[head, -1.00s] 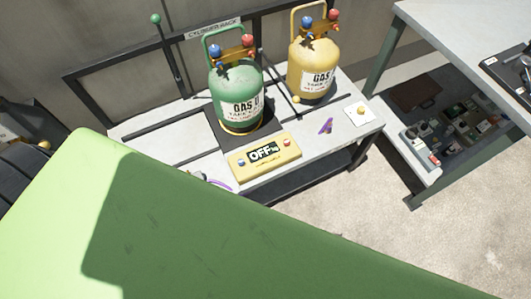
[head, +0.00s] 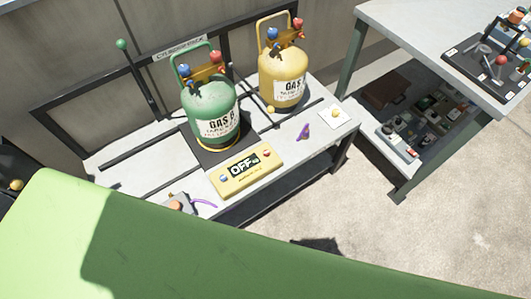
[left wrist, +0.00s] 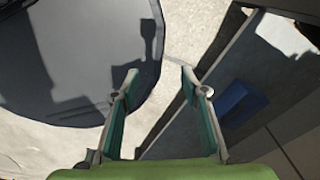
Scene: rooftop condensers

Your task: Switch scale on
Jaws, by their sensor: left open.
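The scale has a yellow control box (head: 246,170) at the front edge of the cylinder bench. Its display reads OFF, with a blue button (head: 223,179) at its left and a red button (head: 266,153) at its right. The black scale platform (head: 248,133) sits behind it, under a green GAS B cylinder (head: 211,109) standing upright. My left gripper (left wrist: 158,82) is open and empty in the left wrist view, above pale floor between a dark round shape and a dark cabinet-like structure. It is not visible in the head view, and the scale is not in the wrist view. My right gripper is not seen.
A yellow cylinder (head: 283,78) stands right of the green one. A purple item (head: 303,132) and a white card with a yellow knob (head: 334,115) lie on the bench. A grey table (head: 425,50) with tools stands at the right. Floor in front is open.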

